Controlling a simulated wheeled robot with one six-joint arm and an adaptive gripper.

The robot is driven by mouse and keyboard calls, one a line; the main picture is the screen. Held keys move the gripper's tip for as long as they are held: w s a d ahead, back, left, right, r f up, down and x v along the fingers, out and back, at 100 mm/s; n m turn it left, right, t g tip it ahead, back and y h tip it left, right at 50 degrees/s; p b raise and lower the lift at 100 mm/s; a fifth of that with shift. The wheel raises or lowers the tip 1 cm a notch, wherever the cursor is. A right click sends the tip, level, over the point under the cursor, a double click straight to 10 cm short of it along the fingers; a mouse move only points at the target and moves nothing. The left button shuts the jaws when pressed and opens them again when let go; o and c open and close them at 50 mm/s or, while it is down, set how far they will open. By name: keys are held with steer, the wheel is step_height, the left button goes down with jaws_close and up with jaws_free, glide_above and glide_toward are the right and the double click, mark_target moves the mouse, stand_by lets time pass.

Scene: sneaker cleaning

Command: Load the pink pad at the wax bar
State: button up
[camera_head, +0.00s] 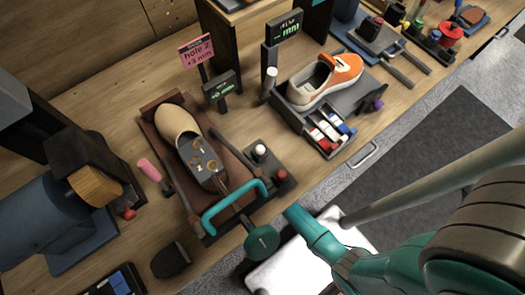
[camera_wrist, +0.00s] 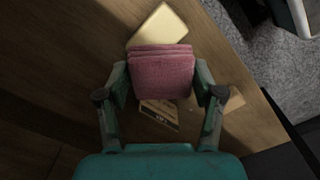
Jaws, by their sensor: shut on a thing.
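In the wrist view, my gripper (camera_wrist: 162,84) is shut on the pink pad (camera_wrist: 163,70), with one teal finger at each side. The pad is a folded-looking pink block with ridged layers along its far edge. A pale yellow block (camera_wrist: 160,25), which looks like the wax bar, lies just beyond the pad's far edge. The pad hides its near end, and I cannot tell whether the two touch. Neither pad nor bar is clearly visible in the head view, where the gripper's fingers are not seen.
A tan printed card or box (camera_wrist: 158,114) lies below the pad on the wooden surface, with a small tan block (camera_wrist: 236,99) to the right. The head view shows a beige shoe (camera_head: 177,124) on a brown stand and an orange-and-white sneaker (camera_head: 310,82) on a dark stand.

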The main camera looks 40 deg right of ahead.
steer(key=shift+w+d, duration=0.2)
steer(key=shift+w, duration=0.1)
steer(key=shift+f, duration=2.9)
steer(key=shift+f, duration=0.55)
steer(key=shift+r, duration=0.1)
steer(key=shift+r, duration=3.4)
steer(key=shift+s, duration=0.1)
